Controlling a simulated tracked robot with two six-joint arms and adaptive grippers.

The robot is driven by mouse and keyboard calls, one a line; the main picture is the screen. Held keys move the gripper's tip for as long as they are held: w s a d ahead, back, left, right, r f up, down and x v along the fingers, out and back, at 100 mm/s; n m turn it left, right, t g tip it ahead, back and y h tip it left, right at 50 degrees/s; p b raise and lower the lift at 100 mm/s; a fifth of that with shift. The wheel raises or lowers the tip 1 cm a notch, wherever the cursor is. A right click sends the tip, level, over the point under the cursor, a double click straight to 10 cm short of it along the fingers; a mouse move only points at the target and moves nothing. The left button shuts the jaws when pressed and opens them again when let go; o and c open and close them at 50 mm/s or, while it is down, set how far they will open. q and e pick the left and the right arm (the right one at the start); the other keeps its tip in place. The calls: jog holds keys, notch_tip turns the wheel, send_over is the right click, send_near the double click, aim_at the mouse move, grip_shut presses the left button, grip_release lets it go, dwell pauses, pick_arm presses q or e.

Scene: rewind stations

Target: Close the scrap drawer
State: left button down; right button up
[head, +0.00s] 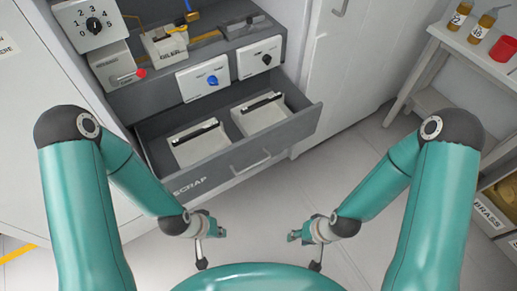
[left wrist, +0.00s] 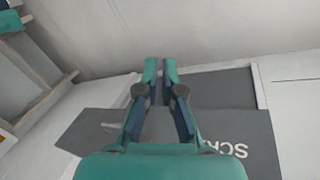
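The scrap drawer (head: 215,178) is dark grey, with SCRAP lettered at the left of its front and a bar handle (head: 251,161). It stands pulled out from the grey cabinet, and two pale bins (head: 198,145) lie inside. Its lettered front also shows in the left wrist view (left wrist: 252,128). My left gripper (head: 220,227) is in front of the drawer, apart from it and below its front in the head view. Its fingers lie close together with nothing between them. My right gripper (head: 297,235) is to the right, clear of the drawer; its finger gap is too small to judge.
Above the drawer are panels with a blue knob (head: 213,80) and a black knob, and a shelf with an oiler (head: 166,42). A white cabinet (head: 345,65) stands to the right. A bench (head: 455,38) with bottles is at the far right. The floor before the drawer is free.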

pick_arm(q)
jog(key=w+d+f+m+t+b, duration=0.35)
jog(key=w+m+b, duration=0.25)
jog(key=w+b, duration=0.3)
jog(key=m+t+b, duration=1.3)
jog(key=m+b, duration=0.3)
jog(key=b, duration=0.4)
send_near(266, 134)
jog(key=w+d, duration=0.3)
jog(key=shift+w+a+b, duration=0.15)
jog(key=shift+w+a, duration=0.1)
jog(key=shift+w, duration=0.25)
jog(key=shift+w+a+b, duration=0.15)
jog(key=shift+w+a, duration=0.1)
jog(key=shift+w, duration=0.3)
jog(key=shift+w+a+r+g+h, duration=0.1)
jog(key=shift+w+a+g+h, duration=0.2)
jog(key=shift+w, duration=0.25)
jog(key=shift+w+a, duration=0.1)
